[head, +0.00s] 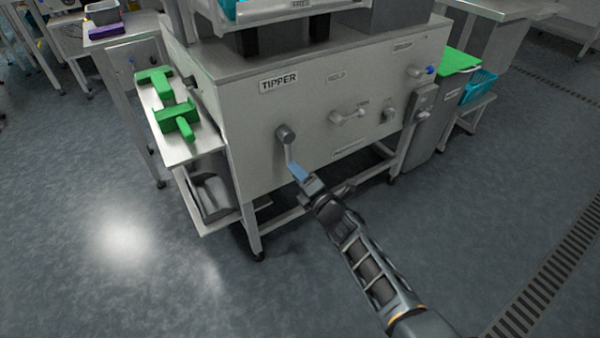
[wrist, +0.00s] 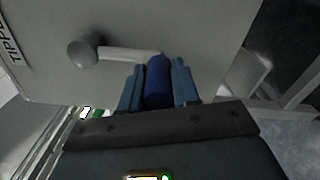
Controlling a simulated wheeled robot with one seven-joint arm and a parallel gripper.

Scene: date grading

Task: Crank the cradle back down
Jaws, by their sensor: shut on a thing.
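The tipper (head: 330,110) is a grey metal cabinet with a "TIPPER" label on its front panel. A crank (head: 286,136) sticks out of the panel at the lower left, its arm hanging down from the hub. My gripper (head: 300,174) is at the crank's lower end. In the wrist view the crank hub (wrist: 84,50) and its pale arm lead to a dark blue handle (wrist: 157,82), which lies between the two blue fingers of my gripper (wrist: 158,88). The fingers are shut on it. Only the lower edge of the cradle (head: 290,9) shows at the top of the head view.
Other levers (head: 348,116) and a blue-tipped handle (head: 428,70) sit on the panel to the right. Green tools (head: 177,118) lie on a side shelf (head: 190,150) at the left. A teal basket (head: 480,86) stands at the right. The floor in front is clear.

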